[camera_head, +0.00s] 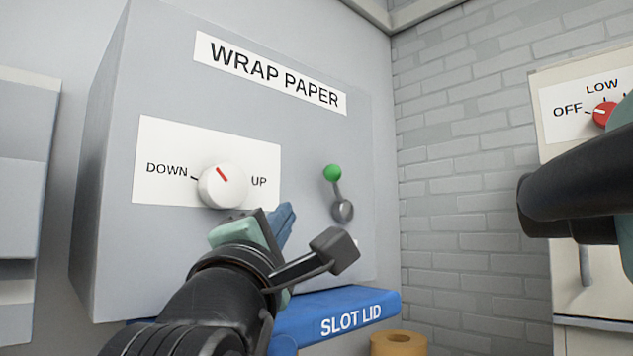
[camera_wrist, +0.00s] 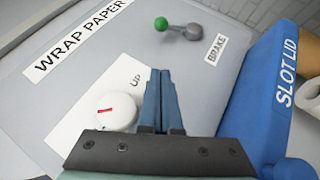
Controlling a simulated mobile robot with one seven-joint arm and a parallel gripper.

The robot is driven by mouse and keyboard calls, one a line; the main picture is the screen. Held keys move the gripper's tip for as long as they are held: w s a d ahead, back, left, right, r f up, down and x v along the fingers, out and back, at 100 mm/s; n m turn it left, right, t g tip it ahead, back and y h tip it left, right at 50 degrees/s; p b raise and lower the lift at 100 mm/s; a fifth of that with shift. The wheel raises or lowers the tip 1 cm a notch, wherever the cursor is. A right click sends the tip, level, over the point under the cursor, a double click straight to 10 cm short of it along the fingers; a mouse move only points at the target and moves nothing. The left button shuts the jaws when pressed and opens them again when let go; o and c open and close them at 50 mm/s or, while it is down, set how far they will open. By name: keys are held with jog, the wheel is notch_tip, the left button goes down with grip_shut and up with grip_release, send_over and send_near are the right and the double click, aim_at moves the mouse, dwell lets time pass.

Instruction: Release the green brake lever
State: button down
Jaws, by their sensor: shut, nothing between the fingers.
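The brake lever (camera_head: 338,189) has a green ball on a short grey arm. It stands on the front of the grey wrap paper machine (camera_head: 220,100), with its ball above the grey pivot and slightly left of it. In the wrist view the lever (camera_wrist: 180,28) lies beyond my fingertips, beside a BRAKE label (camera_wrist: 216,49). My gripper (camera_head: 290,212) is shut and empty, its blue fingers below and left of the lever, apart from it. In the wrist view the closed fingers (camera_wrist: 160,76) point toward the lever side of the panel. The label is mostly hidden in the head view.
A white DOWN/UP knob (camera_head: 222,185) with a red mark sits left of my fingers. A blue SLOT LID (camera_head: 345,314) juts out below the panel, with a tan roll (camera_head: 398,343) beside it. A red OFF/LOW dial (camera_head: 604,114) is at far right.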

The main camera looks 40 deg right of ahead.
aim_at(339, 192)
jog(key=s+d+p+x, duration=0.1)
jog(key=s+p+x, duration=0.1)
jog(key=p+x, duration=0.4)
jog(key=shift+s+r+p+x, duration=0.25)
jog(key=shift+p+x, duration=0.15)
jog(key=shift+x, duration=2.7)
